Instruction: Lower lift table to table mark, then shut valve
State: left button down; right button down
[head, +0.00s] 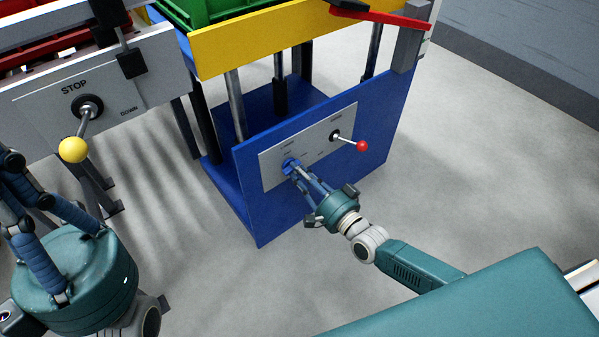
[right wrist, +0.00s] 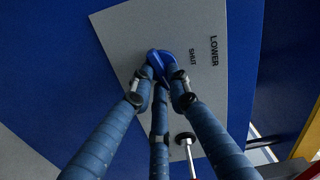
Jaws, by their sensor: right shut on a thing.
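The lift table has a yellow top frame (head: 270,38) raised on posts above a blue base (head: 345,170). A grey control plate (head: 300,147) is on the base front. The valve is a small blue knob on this plate (head: 289,166); it also shows in the right wrist view (right wrist: 157,60), near the words LOWER and SHUT. My right gripper (head: 296,172) is shut on the knob, its fingers around it and partly hiding it. A red bar (head: 385,17) shows by a grey post at the table's right corner; I cannot make out a table mark. My left gripper (head: 30,200) is at the left edge, away from the table, fingertips unclear.
A red-ball lever (head: 362,146) sits right of the valve. A green crate (head: 205,12) is on the table top. At left, a grey panel (head: 45,108) marked STOP and DOWN carries a yellow-ball lever (head: 74,149). Floor is clear to the right.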

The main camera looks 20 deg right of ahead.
jog(key=c, duration=1.7)
grip_release()
jog(key=shift+o, duration=0.2)
jog(key=shift+s+d, duration=0.1)
jog(key=v, duration=1.1)
jog(key=shift+s, duration=0.4)
jog(key=shift+d, duration=0.1)
